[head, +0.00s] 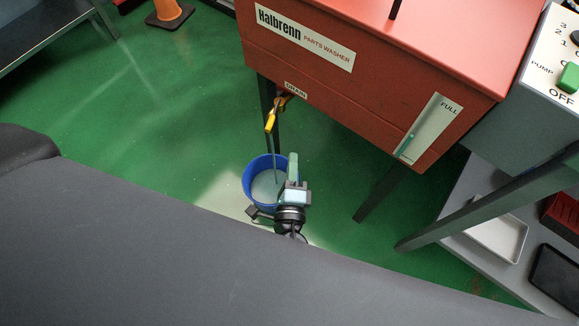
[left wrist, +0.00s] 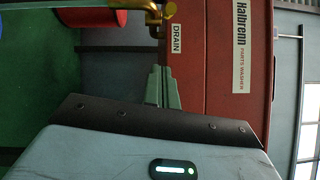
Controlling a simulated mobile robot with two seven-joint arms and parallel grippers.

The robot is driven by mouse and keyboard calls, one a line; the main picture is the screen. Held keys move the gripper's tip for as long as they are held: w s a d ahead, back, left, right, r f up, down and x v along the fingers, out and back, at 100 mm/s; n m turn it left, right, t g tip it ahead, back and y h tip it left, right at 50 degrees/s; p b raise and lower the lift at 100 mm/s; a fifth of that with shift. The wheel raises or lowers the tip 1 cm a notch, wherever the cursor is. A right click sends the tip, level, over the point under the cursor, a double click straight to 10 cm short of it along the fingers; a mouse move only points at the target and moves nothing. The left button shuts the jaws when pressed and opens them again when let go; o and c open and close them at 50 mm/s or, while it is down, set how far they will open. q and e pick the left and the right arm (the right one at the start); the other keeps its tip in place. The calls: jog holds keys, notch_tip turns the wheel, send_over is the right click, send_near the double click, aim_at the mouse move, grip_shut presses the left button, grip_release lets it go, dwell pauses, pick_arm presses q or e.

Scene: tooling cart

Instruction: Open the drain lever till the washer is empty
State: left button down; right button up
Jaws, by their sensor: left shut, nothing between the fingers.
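The red parts washer (head: 370,75) has a DRAIN label (head: 295,90) over a brass drain valve (head: 284,101) with a yellow lever (head: 271,121) angled downward. A thin pale stream runs from the valve into a blue bucket (head: 247,185) holding grey-green liquid. The washer's gauge (head: 428,128) shows teal in its lower part, well under the FULL mark. My left gripper (head: 293,165) is shut and empty, over the bucket's right side in the head view. The left wrist view shows its closed green fingers (left wrist: 163,85) apart from the yellow valve (left wrist: 155,12). My right gripper is out of view.
A pump control box (head: 540,75) adjoins the washer at right. Washer legs (head: 385,195) stand on the green floor. A grey shelf (head: 475,225) with a white tray (head: 498,238) is at lower right. An orange cone (head: 168,12) stands far left. Floor left of the bucket is clear.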

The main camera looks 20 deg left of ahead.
aim_at(273, 115)
pick_arm(q)
jog(key=w+a+r+p, duration=0.1)
jog(key=w+a, duration=0.4)
jog(key=w, duration=0.1)
jog(key=shift+a, duration=0.35)
jog(key=shift+a, duration=0.15)
